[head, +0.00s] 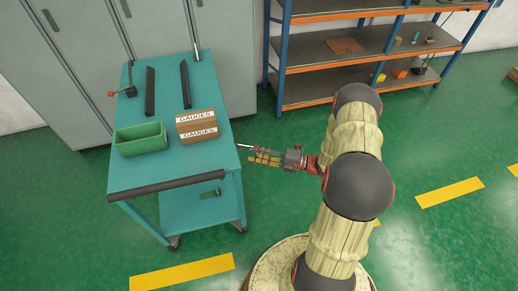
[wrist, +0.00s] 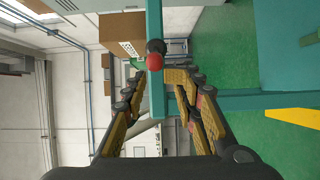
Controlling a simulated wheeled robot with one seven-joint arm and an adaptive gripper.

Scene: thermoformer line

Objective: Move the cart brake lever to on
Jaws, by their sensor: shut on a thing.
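The teal cart (head: 158,175) stands left of my arm in the head view. My gripper (head: 252,154) is beside the cart's right edge, just below top height. In the wrist view, a red ball knob on a dark stem (wrist: 154,62), which I take to be the brake lever, shows between the tips of my gripper (wrist: 157,75). My gripper is shut on it, the fingers to either side. In the head view only a thin pale and reddish piece (head: 243,147) shows there. The lever's pivot and any on/off marking cannot be made out.
Grey cabinets (head: 150,30) and a blue-orange shelf (head: 360,68) stand behind.

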